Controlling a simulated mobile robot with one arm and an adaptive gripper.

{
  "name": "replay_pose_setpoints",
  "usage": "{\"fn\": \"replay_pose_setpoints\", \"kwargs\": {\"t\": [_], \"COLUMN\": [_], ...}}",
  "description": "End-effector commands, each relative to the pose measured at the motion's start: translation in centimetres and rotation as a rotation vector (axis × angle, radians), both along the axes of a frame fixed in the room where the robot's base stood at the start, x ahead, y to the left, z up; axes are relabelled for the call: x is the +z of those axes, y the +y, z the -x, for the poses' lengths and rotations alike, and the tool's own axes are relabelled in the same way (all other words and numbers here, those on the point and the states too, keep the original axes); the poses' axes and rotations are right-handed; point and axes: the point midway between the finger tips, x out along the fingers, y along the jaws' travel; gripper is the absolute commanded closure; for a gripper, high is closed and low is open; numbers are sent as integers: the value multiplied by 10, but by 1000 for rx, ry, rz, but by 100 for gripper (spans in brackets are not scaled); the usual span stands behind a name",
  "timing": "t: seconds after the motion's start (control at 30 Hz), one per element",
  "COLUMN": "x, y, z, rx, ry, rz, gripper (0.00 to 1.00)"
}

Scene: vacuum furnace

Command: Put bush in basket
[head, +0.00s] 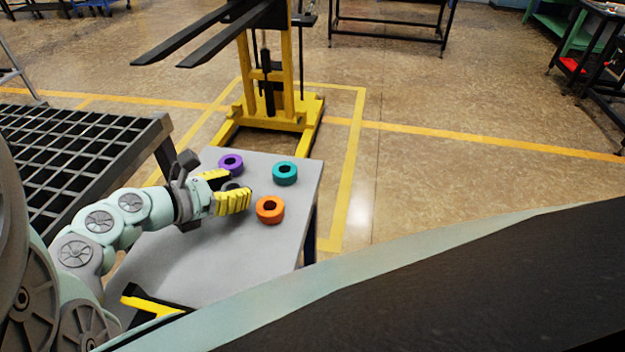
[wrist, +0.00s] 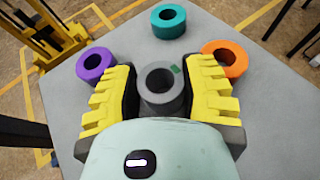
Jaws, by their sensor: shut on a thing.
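My gripper (head: 229,191) has its yellow-padded fingers closed around a dark grey ring-shaped bush (head: 233,186). In the wrist view the grey bush (wrist: 160,87) sits between the two fingers of my gripper (wrist: 160,92), with a small green mark on its top. I cannot tell whether it touches the table or is slightly above it. A purple bush (head: 230,162), a teal bush (head: 285,173) and an orange bush (head: 270,209) lie flat on the table around it. I do not see a clear basket in either view.
The grey table (head: 215,262) has free room toward its near side. A black and yellow object (head: 155,303) lies at its near left edge. A grid-topped rack (head: 75,140) stands to the left, and a yellow lift with forks (head: 272,115) stands behind.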

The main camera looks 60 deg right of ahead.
Motion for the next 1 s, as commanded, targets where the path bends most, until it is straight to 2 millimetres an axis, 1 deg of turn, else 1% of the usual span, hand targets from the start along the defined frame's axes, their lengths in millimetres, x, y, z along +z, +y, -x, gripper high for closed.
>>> {"fn": "replay_pose_setpoints", "kwargs": {"t": [0.2, 0.23, 0.43, 0.47, 0.67, 0.83, 1.0], "x": [-4, -2, -2, -2, -2, 2, 8], "y": [-1, -1, 0, 0, 0, 1, 22], "z": [1, 1, 0, 0, 0, -1, -6], "rx": [-3, -2, -1, -1, 0, 3, 8], "ry": [0, 0, 0, 0, 0, 1, -1], "rz": [1, 0, 0, 0, 0, 1, 0], "gripper": [99, 50, 29, 28, 28, 28, 28]}}
